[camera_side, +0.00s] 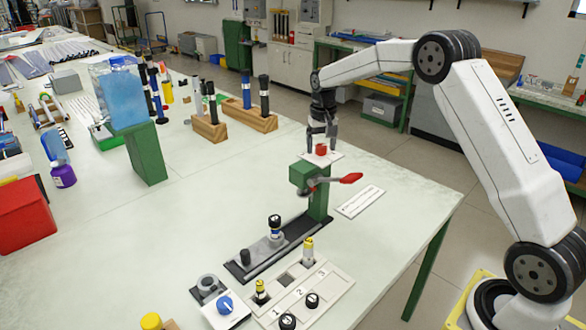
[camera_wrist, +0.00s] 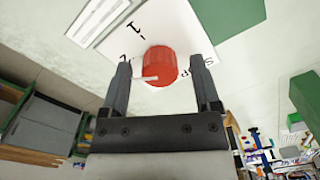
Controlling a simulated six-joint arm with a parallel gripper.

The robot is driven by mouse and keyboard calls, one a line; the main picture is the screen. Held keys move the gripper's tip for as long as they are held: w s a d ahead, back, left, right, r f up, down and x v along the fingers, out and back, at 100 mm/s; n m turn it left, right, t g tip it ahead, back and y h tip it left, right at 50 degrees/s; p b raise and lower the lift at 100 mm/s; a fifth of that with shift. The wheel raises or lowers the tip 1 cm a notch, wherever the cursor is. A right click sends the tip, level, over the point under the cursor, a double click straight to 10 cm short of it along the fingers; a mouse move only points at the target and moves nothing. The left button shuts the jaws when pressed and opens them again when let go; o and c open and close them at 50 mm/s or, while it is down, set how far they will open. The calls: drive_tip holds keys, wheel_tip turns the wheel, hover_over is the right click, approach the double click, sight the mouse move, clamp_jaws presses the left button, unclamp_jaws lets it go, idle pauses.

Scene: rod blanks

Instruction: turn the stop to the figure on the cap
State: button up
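In the wrist view the red knob (camera_wrist: 160,68) sits between my two open fingers, with a gap on each side. Its white pointer mark faces left, toward a character partly hidden by the left finger. A "1" and part of the word STOP show on the plate (camera_wrist: 170,25). A black cap (camera_side: 274,220) tops a rod in the grey fixture; its white figure is too small to read.
A red-handled lever (camera_side: 350,178) sticks out below the knob. A white tray (camera_side: 330,290) marked 1, 2, 3 holds several capped pieces. A blue-knobbed box (camera_side: 226,308) stands beside it. Wooden racks with rods (camera_side: 250,120) stand behind. The table's right edge is close.

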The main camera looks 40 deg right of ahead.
sight(321, 148)
drive_tip(key=shift+r, duration=3.9)
drive_tip(key=shift+s+a, duration=0.1)
drive_tip(key=shift+s+a, duration=0.4)
drive_tip(key=shift+a, duration=0.05)
drive_tip(key=s+a+f+n+t, duration=0.1)
drive_tip(key=s+a+f+n, duration=0.1)
drive_tip(key=s, duration=0.6)
drive_tip(key=s+a+f+n, duration=0.2)
drive_tip(key=s+a+f, duration=0.3)
drive_tip(key=s+a, duration=0.2)
drive_tip(key=s+a+f+n+t, duration=0.1)
drive_tip(key=s+a, duration=0.4)
drive_tip(key=s, duration=0.5)
wheel_tip(321, 148, down, 3)
drive_tip(key=shift+a+r+n+t, duration=0.1)
drive_tip(key=shift+a+n+t, duration=0.15)
drive_tip(key=shift+n, duration=0.25)
